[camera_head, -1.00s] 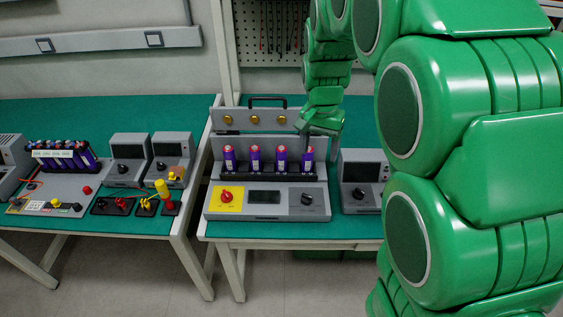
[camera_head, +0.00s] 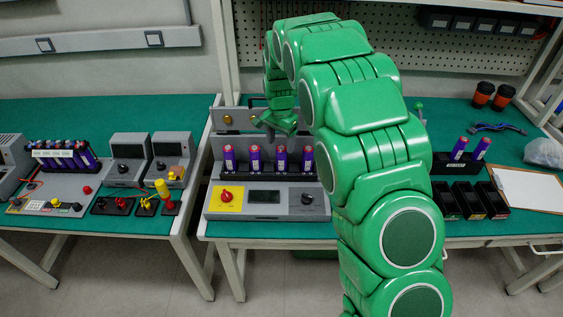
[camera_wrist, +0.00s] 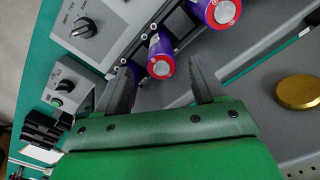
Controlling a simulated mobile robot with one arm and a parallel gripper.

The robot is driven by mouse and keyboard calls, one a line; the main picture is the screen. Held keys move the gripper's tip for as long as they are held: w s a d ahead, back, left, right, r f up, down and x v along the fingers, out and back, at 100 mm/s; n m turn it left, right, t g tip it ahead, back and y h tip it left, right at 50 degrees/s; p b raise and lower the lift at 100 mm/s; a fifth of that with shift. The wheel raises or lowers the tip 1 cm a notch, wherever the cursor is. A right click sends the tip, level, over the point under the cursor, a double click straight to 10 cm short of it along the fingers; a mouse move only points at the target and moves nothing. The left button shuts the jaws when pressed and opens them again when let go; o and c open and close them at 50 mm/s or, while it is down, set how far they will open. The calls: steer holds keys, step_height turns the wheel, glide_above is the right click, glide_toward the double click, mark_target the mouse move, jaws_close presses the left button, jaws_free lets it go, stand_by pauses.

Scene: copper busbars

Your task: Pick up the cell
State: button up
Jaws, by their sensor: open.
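Several purple cells with red-and-white tops stand in a row in a black holder on the grey tester (camera_head: 265,213). The right-hand cell (camera_head: 307,160) is close to my arm in the head view. My gripper (camera_head: 272,130) is above and behind the row there, its fingers partly hidden. In the wrist view my gripper (camera_wrist: 162,70) is open and empty. One cell (camera_wrist: 160,57) shows just beyond and between its fingertips, and I see no contact. Another cell (camera_wrist: 216,12) is farther up, cut by the frame edge.
A grey backplate with brass discs (camera_wrist: 298,91) stands behind the row, close to my gripper. Right of my arm are a black holder with two purple cells (camera_head: 460,148), black bins (camera_head: 466,200) and a clipboard (camera_head: 527,188). A battery pack (camera_head: 62,156) is on the left bench.

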mark_target(281, 157)
steer(key=shift+f, duration=1.4)
steer(key=shift+w+d+f, duration=0.1)
steer(key=shift+w+f, duration=0.05)
steer(key=shift+f, duration=1.2)
steer(key=shift+w+f, duration=0.1)
steer(key=shift+f, duration=1.2)
jaws_close()
